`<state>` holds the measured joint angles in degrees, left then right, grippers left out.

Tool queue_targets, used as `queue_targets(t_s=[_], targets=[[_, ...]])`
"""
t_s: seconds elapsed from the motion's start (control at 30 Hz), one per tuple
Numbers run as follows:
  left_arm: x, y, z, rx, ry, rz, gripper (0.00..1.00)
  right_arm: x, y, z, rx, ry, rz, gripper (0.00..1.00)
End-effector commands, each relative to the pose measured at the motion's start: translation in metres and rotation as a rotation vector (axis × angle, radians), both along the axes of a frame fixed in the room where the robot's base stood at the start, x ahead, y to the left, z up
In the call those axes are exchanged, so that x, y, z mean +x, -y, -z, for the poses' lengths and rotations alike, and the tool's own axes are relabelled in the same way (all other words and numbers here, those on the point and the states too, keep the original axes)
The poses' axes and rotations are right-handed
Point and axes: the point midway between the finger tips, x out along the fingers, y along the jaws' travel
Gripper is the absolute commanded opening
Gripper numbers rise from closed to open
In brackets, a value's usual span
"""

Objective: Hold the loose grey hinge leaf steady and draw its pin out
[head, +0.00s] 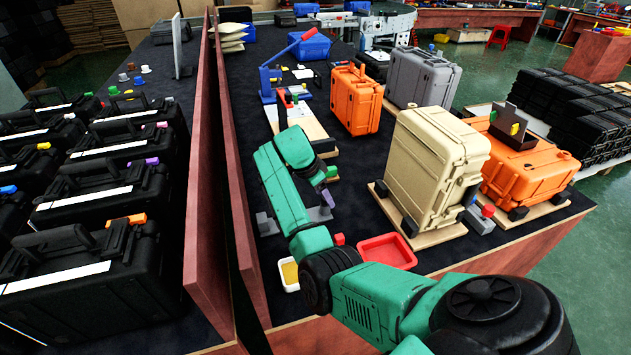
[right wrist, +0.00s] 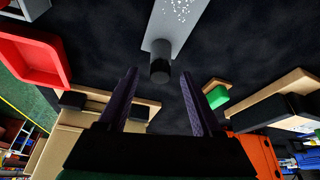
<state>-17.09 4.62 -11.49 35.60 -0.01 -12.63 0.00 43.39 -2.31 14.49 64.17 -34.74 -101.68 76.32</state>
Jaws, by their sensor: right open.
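The grey hinge leaf (head: 266,224) lies on the dark bench top, partly hidden behind my right arm in the head view. In the right wrist view the leaf (right wrist: 176,22) comes in from the top edge. A darker grey round end, which looks like the pin (right wrist: 160,66), sticks out of it towards my gripper. My right gripper (right wrist: 160,92) is open, with its two purple fingers on either side of the line of the pin and apart from it. In the head view the right gripper (head: 328,196) is low over the bench by the leaf. My left gripper is not in view.
A red tray (head: 405,262) and a small white tray with yellow inside (head: 282,284) lie near the bench's front edge. A beige case (head: 437,165) stands on a board to the right. A tall reddish partition (head: 205,190) runs along the left.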

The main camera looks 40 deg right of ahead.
Motion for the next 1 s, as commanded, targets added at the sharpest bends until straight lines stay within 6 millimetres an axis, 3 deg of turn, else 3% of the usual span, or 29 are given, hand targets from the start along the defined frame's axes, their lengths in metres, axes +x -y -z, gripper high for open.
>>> queue_targets(t_s=[0.1,0.33,0.37,0.5,0.53,0.6,0.63,0.7,1.0], targets=[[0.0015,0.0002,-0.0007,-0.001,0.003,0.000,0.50,-0.0008,0.0045,0.0096,-0.001,-0.001,0.000,0.67],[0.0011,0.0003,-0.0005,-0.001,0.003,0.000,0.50,-0.0007,0.0048,0.0115,0.000,0.000,0.000,0.67],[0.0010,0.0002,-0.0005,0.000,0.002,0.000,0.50,-0.0007,0.0048,0.0114,0.000,0.000,0.000,0.63],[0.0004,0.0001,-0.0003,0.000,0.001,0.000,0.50,-0.0005,0.0047,0.0111,0.000,0.000,0.000,0.09],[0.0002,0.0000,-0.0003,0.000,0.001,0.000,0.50,-0.0005,0.0046,0.0112,0.000,0.000,0.000,0.00],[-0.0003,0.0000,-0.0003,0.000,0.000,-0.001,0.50,-0.0005,0.0046,0.0111,0.000,0.000,0.000,0.00],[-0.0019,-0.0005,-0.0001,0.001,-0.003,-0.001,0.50,-0.0005,0.0046,0.0111,0.000,0.000,0.000,0.42],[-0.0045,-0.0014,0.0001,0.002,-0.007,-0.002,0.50,-0.0005,0.0045,0.0110,0.000,0.000,0.000,0.65],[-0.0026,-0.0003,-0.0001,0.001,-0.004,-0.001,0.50,-0.0004,0.0042,0.0102,0.000,0.001,0.000,0.65]])
